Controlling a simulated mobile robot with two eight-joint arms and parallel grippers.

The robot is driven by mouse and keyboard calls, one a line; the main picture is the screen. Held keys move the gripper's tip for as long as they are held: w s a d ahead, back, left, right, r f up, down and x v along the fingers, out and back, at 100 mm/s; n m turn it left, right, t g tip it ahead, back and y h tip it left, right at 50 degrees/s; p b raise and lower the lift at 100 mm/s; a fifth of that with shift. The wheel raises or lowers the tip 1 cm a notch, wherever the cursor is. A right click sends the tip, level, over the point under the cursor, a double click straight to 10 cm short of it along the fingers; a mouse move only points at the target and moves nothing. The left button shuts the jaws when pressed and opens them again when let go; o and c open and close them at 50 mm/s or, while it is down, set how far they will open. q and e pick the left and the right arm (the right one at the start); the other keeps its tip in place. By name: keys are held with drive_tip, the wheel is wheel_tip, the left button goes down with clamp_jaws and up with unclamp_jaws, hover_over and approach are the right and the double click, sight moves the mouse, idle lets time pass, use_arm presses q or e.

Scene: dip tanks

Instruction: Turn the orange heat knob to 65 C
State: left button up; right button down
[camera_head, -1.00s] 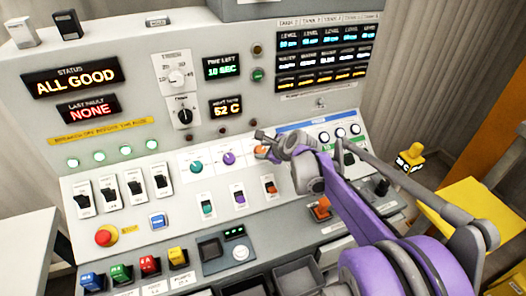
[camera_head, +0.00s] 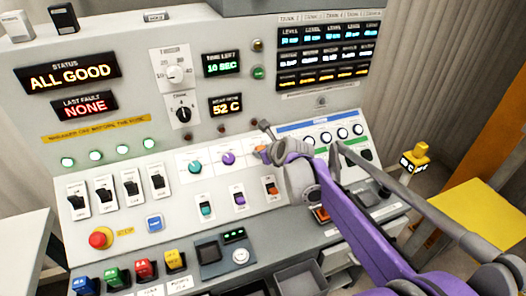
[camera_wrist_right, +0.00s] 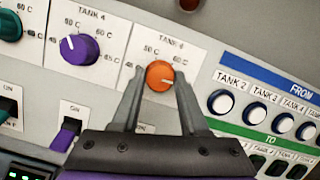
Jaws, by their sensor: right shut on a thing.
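The orange heat knob (camera_wrist_right: 160,75) is a round dial on a white plate with temperature marks around it. In the right wrist view its pale pointer line points to the right. My right gripper (camera_wrist_right: 158,82) is shut on the knob, one finger on each side. In the head view the gripper (camera_head: 268,147) hides most of the knob. A display (camera_head: 226,106) in the head view reads 52 C. My left gripper is not in view.
A purple knob (camera_wrist_right: 79,48) and a teal knob (camera_head: 194,167) sit to the left. Coloured switches (camera_head: 239,200) lie below the knobs. To the right is a panel of round FROM buttons (camera_wrist_right: 222,102). A red emergency button (camera_head: 100,238) is at the lower left.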

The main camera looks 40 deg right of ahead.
idle(0.3)
drive_tip(key=shift+c, duration=2.1)
unclamp_jaws()
drive_tip(key=p+v, duration=0.2)
drive_tip(key=v, duration=0.9)
drive_tip(key=shift+w, duration=0.1)
